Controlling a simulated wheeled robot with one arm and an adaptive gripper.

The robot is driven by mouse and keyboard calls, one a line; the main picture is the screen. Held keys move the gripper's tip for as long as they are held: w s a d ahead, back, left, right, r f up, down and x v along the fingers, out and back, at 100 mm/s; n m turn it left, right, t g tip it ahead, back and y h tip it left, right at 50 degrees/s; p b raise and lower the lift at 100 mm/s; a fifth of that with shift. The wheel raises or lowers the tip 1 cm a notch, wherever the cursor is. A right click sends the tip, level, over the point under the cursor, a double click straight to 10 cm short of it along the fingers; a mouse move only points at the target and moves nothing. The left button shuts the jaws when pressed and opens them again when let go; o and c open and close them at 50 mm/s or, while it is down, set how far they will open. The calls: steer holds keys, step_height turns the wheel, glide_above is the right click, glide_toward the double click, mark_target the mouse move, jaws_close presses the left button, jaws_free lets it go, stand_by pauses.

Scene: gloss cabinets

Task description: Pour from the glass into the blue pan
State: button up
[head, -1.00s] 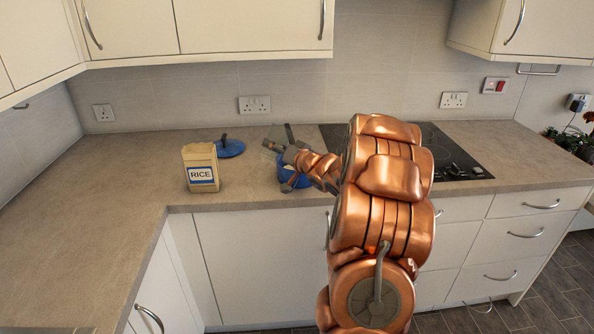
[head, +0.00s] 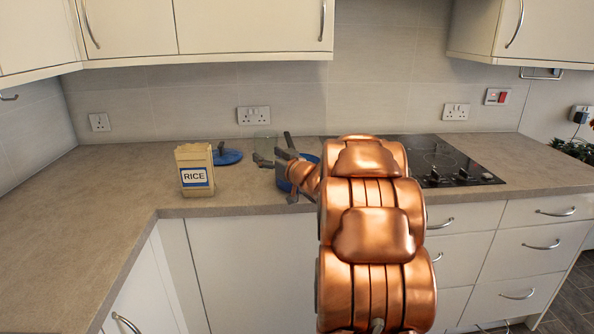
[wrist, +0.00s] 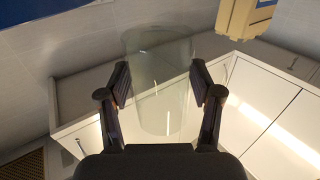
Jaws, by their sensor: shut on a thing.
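A black hob (head: 440,160) is at the right. The left counter is clear.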

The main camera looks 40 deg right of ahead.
mark_target(273, 147)
steer(key=shift+r, duration=0.15)
step_height(273, 147, up, 3)
steer(key=p, duration=0.3)
stand_by(0.5)
